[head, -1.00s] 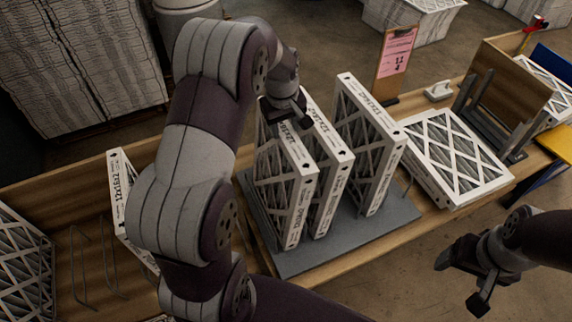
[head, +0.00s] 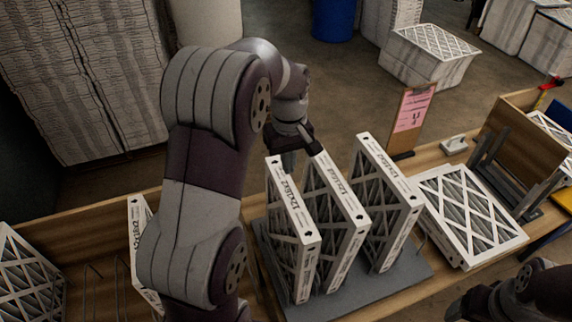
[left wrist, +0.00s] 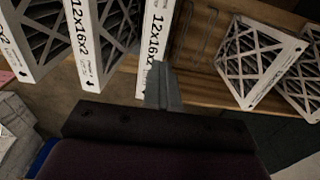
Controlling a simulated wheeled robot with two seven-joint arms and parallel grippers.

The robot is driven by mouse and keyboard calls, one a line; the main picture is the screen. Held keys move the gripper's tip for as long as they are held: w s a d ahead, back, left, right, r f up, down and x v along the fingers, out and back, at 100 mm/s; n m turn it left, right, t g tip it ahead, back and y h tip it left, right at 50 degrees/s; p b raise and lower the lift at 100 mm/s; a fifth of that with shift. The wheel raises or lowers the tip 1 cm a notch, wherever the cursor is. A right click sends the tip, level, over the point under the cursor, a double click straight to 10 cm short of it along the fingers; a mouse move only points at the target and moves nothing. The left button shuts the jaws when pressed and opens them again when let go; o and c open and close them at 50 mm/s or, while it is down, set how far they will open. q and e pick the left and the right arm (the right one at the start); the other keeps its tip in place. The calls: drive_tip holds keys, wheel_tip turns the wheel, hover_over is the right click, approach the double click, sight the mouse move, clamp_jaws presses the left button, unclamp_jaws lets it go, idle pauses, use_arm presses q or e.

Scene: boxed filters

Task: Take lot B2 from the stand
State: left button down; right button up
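Three white-framed pleated filters stand upright on a grey stand (head: 420,277): a left one (head: 292,232), a middle one (head: 338,205) and a right one (head: 390,185). Their edges read 12x16x2; I cannot read which is lot B2. My left gripper (head: 297,150) is at the far top end of the left and middle filters. In the left wrist view its grey fingers (left wrist: 165,88) are close together, overlapping the edge of a filter (left wrist: 155,40), with nothing visible between them. My right gripper (head: 470,305) is partly cut off at the lower right, away from the stand.
A filter (head: 465,215) lies flat right of the stand. A pink sign (head: 412,112) on a board and a wooden holder (head: 515,140) stand behind. More filters (head: 25,275) are at the left. My left arm hides part of the bench.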

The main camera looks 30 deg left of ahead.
use_arm(q)
drive_tip(key=shift+w+a+r, duration=0.25)
drive_tip(key=shift+w+a, duration=0.1)
drive_tip(key=c, duration=1.8)
unclamp_jaws()
drive_tip(key=shift+d, duration=0.1)
drive_tip(key=o, duration=1)
drive_tip(key=shift+s+d+r, duration=0.15)
drive_tip(key=o, duration=0.4)
use_arm(e)
drive_tip(key=shift+w+a+r, duration=0.2)
drive_tip(key=shift+a+r, duration=0.05)
drive_tip(key=shift+r, duration=0.1)
use_arm(q)
drive_tip(key=shift+a, duration=0.2)
drive_tip(key=shift+d, duration=0.1)
